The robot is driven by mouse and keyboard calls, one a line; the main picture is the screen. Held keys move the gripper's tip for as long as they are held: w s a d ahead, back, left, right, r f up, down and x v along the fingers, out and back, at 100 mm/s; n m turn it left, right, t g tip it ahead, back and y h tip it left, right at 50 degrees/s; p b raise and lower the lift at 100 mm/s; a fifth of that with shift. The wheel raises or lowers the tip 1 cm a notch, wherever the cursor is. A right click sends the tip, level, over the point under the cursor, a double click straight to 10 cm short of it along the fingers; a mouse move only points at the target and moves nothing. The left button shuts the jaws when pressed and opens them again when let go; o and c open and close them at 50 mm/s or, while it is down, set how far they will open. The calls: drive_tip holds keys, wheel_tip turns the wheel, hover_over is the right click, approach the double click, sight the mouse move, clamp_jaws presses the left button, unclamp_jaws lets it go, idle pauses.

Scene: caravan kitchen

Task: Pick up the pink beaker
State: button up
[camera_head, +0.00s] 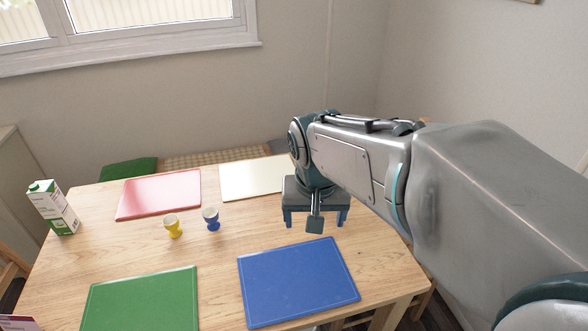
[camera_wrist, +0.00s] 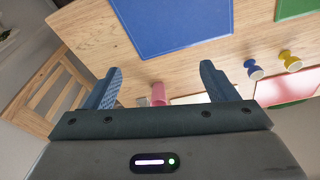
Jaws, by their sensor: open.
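The pink beaker (camera_wrist: 158,94) shows in the wrist view, partly covered by the body of my gripper. It appears between the two fingers, nearer the middle than either finger, with gaps on both sides. In the head view the beaker is hidden behind my arm and gripper. My gripper (camera_head: 315,221) is open and points down over the right side of the table, beyond the blue mat. Its spread fingers also show in the wrist view (camera_wrist: 160,70), with nothing held. How far the fingertips are above the table is hard to tell.
A blue egg cup (camera_head: 211,219) and a yellow egg cup (camera_head: 173,226) stand left of my gripper. Blue (camera_head: 298,282), green (camera_head: 140,300), red (camera_head: 158,194) and cream (camera_head: 250,180) mats lie on the table. A carton (camera_head: 53,208) stands far left. A wooden chair (camera_wrist: 45,92) is beside the table.

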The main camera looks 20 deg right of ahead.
drive_tip(key=w+d+f+m+g+h+b, duration=0.1)
drive_tip(key=w+d+f+m, duration=0.3)
drive_tip(key=w, duration=0.6)
drive_tip(key=w+d+f+m+g+h+b, duration=0.15)
drive_tip(key=w+f+m, duration=0.25)
drive_tip(key=w+m, duration=0.45)
drive_tip(key=w+d+f+m+h+b, duration=0.15)
drive_tip(key=w+f+m, duration=0.25)
drive_tip(key=w, duration=0.8)
drive_tip(key=shift+n, duration=0.25)
drive_tip(key=x, duration=1.3)
drive_tip(key=shift+s+d+f, duration=0.1)
drive_tip(key=shift+s+f, duration=0.05)
drive_tip(key=shift+s, duration=0.05)
drive_tip(key=c, duration=1)
